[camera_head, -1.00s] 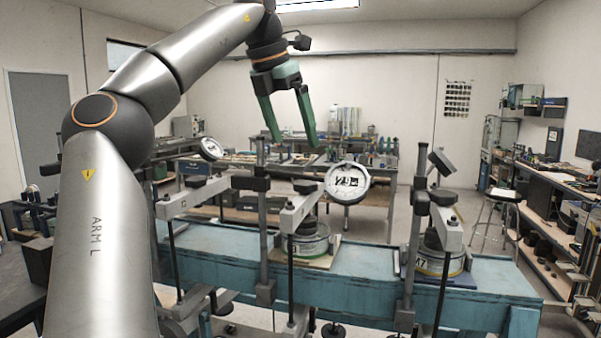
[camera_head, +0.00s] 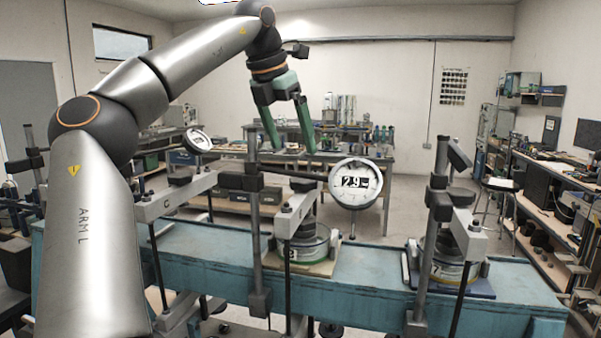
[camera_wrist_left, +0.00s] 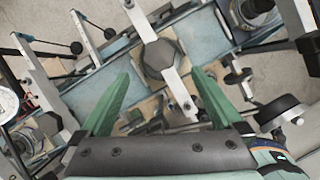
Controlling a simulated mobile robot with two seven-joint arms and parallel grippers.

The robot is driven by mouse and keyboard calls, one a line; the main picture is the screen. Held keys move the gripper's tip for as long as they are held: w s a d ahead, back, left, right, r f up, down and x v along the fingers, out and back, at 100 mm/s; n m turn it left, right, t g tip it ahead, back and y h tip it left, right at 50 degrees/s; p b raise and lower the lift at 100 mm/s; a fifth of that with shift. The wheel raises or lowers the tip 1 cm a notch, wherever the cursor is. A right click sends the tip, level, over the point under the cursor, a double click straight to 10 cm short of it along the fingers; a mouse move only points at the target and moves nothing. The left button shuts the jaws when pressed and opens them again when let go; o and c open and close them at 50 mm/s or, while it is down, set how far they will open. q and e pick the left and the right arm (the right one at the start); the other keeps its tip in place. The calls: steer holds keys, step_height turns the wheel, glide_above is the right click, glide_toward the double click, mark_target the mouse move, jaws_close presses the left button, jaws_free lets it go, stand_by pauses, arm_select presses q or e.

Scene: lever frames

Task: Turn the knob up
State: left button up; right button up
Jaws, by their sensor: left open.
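My left gripper (camera_head: 292,148) is open and empty, fingers pointing down, above the middle lever frame. Its green fingers also show in the left wrist view (camera_wrist_left: 161,85). I cannot tell for sure which part is the task's knob. My right gripper is not in view.
The frames stand on a long blue bench (camera_head: 375,265). A right frame (camera_head: 440,225) and a left gauge (camera_head: 198,140) flank the middle one. Round canisters (camera_head: 308,246) sit under the levers. Workbenches (camera_head: 350,165) and shelves line the back and right walls.

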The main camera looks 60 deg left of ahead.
mark_target(301, 180)
arm_select(q)
steer(key=x, duration=0.8)
steer(key=shift+w+a+f, duration=0.1)
steer(key=c, duration=1.3)
steer(key=shift+c, duration=0.2)
